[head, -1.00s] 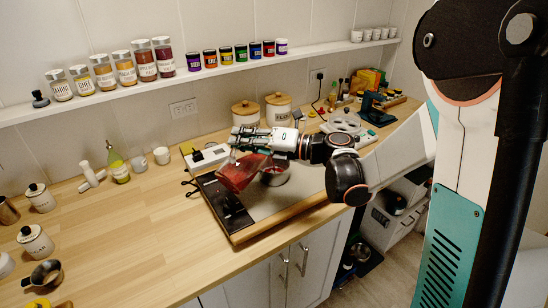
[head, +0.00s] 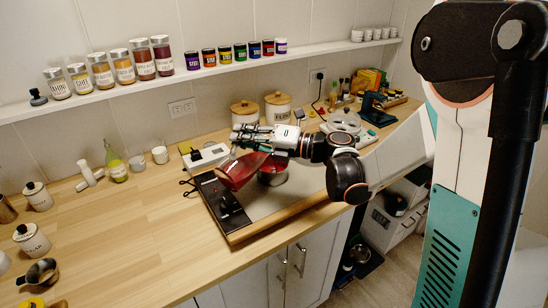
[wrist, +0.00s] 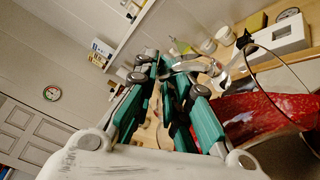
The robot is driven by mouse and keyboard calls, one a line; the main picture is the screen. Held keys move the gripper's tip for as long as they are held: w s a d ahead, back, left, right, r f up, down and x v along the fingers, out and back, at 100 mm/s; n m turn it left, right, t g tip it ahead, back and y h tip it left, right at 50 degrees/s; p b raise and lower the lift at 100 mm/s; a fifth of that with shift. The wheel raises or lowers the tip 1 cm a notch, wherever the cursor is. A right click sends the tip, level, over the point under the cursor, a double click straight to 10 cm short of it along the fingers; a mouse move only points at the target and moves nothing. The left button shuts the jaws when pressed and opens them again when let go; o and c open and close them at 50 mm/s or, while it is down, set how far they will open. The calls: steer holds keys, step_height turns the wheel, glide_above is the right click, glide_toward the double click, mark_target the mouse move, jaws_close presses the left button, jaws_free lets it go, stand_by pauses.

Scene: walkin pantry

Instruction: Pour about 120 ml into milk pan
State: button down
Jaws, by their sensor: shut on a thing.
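My gripper (head: 246,140) is shut on a clear glass vessel (head: 236,174) of red liquid. It holds the vessel strongly tilted above the dark-edged hob or board. In the wrist view the vessel (wrist: 262,112) fills the right side, its red liquid lying along the tilted wall; my gripper's green fingers (wrist: 172,70) are beside it.
A white device (head: 206,157) and two lidded canisters (head: 245,113) stand behind. Jars (head: 141,62) line the wall shelf. A green-tinted bottle (head: 116,166), lidded pots (head: 32,240) and a metal cup (head: 40,272) stand at left. The wooden counter's middle left (head: 130,225) is clear.

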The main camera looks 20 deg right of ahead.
steer(key=shift+w+d+m+b, duration=0.35)
steer(key=shift+w+d+m, duration=0.15)
steer(key=shift+d, duration=0.2)
stand_by(0.8)
